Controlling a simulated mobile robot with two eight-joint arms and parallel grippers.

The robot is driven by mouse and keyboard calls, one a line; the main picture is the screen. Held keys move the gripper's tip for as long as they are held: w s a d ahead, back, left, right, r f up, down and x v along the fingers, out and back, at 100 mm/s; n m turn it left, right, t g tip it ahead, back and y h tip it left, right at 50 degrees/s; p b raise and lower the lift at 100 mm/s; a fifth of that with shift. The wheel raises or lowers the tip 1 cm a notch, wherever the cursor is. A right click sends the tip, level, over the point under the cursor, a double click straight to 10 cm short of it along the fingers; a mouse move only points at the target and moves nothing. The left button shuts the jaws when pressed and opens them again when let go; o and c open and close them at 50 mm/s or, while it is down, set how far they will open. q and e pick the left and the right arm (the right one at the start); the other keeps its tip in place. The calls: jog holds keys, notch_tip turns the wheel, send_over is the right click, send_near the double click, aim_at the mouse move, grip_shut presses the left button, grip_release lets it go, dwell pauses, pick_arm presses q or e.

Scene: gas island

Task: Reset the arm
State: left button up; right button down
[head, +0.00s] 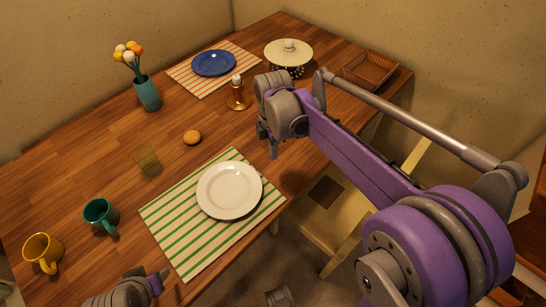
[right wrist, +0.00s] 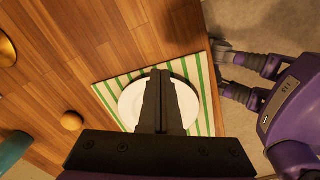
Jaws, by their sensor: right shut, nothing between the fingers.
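My right arm reaches across the right side of the head view. Its gripper (head: 274,152) points down near the table's edge, behind the white plate. In the right wrist view the gripper's dark fingers (right wrist: 160,85) are together with nothing between them, and they cover part of the white plate (right wrist: 130,100). Part of my left gripper (head: 135,290) shows at the bottom edge of the head view; its opening cannot be made out.
On the wooden table (head: 75,160), a white plate (head: 230,190) lies on a green-striped mat (head: 185,235). A candle holder (head: 238,95), bun (head: 192,138), glass (head: 147,160), mugs (head: 100,215), vase (head: 147,93), blue plate (head: 213,63), lidded pot (head: 289,53) and basket (head: 370,70) stand around. A chair (head: 345,225) is below my right arm.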

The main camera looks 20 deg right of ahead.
jog(key=shift+r, duration=0.3)
